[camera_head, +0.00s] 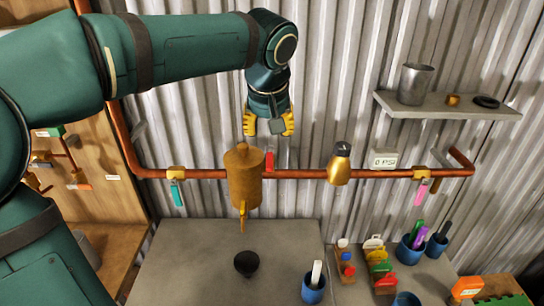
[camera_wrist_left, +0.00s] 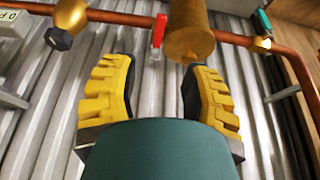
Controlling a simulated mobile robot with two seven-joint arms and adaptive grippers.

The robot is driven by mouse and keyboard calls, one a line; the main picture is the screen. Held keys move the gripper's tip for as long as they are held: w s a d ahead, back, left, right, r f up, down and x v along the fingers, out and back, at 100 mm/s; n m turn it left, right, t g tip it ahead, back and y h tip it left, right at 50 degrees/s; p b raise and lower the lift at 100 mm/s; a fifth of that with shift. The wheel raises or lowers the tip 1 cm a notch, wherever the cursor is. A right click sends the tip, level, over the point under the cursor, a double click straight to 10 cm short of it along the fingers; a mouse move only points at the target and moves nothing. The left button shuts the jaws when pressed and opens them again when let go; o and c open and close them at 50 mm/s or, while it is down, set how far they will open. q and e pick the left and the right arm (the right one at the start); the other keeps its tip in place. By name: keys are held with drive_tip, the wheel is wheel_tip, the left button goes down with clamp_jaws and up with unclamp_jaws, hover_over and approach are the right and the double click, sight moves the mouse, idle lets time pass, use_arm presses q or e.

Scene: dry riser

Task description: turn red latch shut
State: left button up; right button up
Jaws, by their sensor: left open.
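The red latch (camera_head: 269,161) stands upright on the copper pipe (camera_head: 300,173), just right of a brass cylinder (camera_head: 243,175) with a spout. In the left wrist view the red latch (camera_wrist_left: 159,30) lies between the pipe and the gap of the jaws, beside the cylinder (camera_wrist_left: 190,30). My left gripper (camera_head: 268,125) points down just above the latch, with yellow fingers apart and nothing between them. In the wrist view the open fingers (camera_wrist_left: 158,80) frame the corrugated wall, with the latch beyond their tips. My right gripper does not show.
A brass fitting with a dark cap (camera_head: 339,163) and a PSI gauge (camera_head: 383,158) are to the right. Valves with a teal handle (camera_head: 177,193) and a pink handle (camera_head: 420,192) flank the pipe. A dark bowl (camera_head: 246,263) and blue cups stand on the counter (camera_head: 190,265).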

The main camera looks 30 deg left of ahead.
sight(269, 163)
use_arm(q)
drive_tip(key=x, duration=1.2)
drive_tip(key=shift+f, duration=0.4)
clamp_jaws()
